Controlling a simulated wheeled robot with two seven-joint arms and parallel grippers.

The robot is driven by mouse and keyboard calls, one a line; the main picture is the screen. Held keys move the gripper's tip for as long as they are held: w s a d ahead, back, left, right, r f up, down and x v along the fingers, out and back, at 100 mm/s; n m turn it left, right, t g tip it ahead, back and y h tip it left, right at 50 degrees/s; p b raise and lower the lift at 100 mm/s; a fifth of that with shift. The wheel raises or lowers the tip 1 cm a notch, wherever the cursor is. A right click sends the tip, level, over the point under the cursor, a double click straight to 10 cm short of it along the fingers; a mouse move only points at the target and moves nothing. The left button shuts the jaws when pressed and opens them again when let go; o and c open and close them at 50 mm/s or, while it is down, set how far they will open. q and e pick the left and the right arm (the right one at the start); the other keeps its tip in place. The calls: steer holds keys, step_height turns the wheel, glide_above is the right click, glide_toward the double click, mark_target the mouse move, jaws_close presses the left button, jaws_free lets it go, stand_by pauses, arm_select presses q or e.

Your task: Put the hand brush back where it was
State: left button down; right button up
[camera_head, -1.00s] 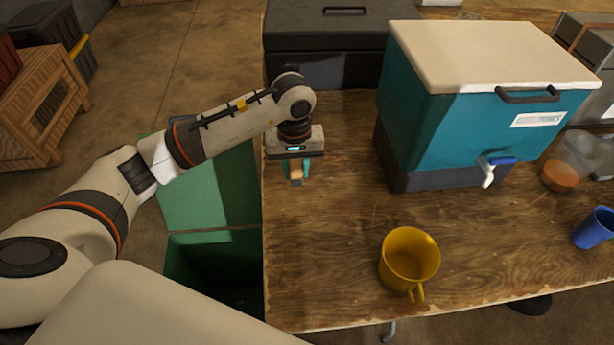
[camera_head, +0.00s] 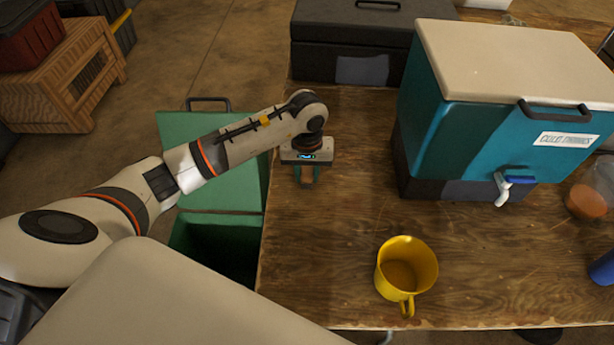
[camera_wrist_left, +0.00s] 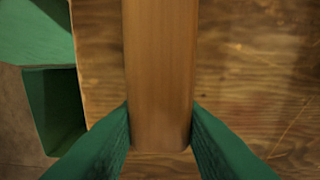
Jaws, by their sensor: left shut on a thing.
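My left gripper (camera_head: 307,178) is over the left part of the wooden table, near its left edge. It is shut on a brown wooden piece, which looks like the handle of the hand brush (camera_wrist_left: 160,70). In the left wrist view the wood runs from the top edge down between the two green fingers. In the head view only a small brown bit shows between the fingers. The bristles are not visible, and I cannot tell whether the brush touches the table. My right gripper is not in view.
A yellow mug (camera_head: 398,298) stands near the table's front edge. A teal drinks cooler (camera_head: 470,125) stands to the right, and a dark case (camera_head: 350,40) at the back. An open green bin (camera_head: 215,240) is beside the table's left edge. The table (camera_head: 330,235) between gripper and mug is clear.

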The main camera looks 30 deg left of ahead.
arm_select(q)
step_height(320, 180, down, 2)
steer(key=shift+f, duration=0.15)
steer(key=shift+f, duration=0.2)
steer(key=c, duration=1.1)
jaws_free()
steer(key=shift+o, duration=0.2)
